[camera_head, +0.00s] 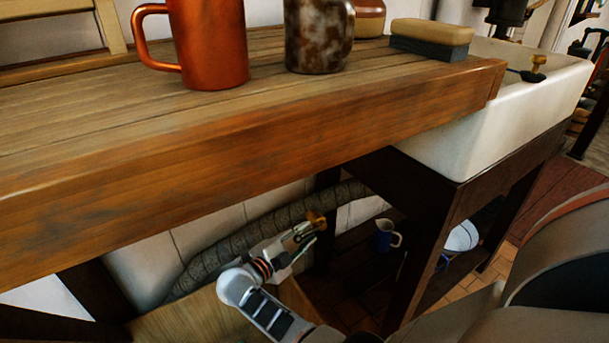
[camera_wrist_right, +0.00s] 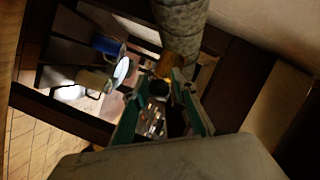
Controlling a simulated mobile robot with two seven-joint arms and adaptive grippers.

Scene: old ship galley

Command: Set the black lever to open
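The lever's setting cannot be made out. My left gripper is not in view.
The counter (camera_head: 240,145) overhangs my right arm. On it stand an orange mug (camera_head: 212,45), a speckled mug (camera_head: 317,35) and a sponge block (camera_head: 431,38). A white sink (camera_head: 505,115) is at the right.

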